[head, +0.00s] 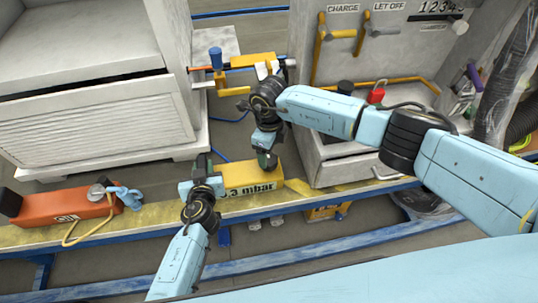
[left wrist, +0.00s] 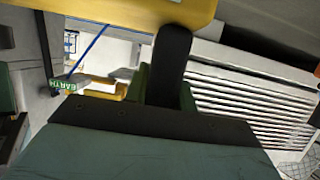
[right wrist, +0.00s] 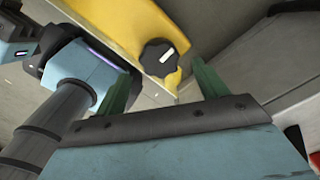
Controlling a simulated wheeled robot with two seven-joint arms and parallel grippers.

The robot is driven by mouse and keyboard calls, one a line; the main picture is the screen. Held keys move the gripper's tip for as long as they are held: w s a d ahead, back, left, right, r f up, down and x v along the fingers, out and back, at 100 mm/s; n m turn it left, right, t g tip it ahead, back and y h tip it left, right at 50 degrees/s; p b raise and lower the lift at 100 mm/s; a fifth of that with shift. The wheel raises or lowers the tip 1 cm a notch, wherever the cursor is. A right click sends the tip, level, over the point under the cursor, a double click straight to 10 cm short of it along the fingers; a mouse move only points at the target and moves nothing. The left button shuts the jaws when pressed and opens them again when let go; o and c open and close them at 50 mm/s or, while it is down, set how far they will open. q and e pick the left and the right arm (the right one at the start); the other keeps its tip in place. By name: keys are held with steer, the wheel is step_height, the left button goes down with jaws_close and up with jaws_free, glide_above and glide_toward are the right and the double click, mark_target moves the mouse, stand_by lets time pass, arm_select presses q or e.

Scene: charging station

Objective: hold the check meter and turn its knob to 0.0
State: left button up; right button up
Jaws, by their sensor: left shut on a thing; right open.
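The yellow check meter (head: 234,208) is above the yellow-topped bench rail in the head view, its front reading ".3 mbar" with the leading digit partly hidden. My left gripper (head: 203,168) is at its left end, shut on its black handle (left wrist: 172,60), which shows between the fingers in the left wrist view; the yellow body (left wrist: 120,8) is just beyond. My right gripper (head: 267,158) is open over the meter's top. In the right wrist view the black knob (right wrist: 158,57) with a white mark lies between and beyond the open fingers (right wrist: 163,82); I see no contact.
An orange case (head: 65,207) with a yellow hose lies on the rail (head: 140,227) at left. A grey cabinet (head: 95,115) stands behind it.

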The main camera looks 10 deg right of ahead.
mark_target(269, 158)
steer(key=shift+f, duration=1.95)
steer(key=shift+c, duration=0.3)
steer(key=c, duration=0.9)
steer(key=shift+m, duration=0.3)
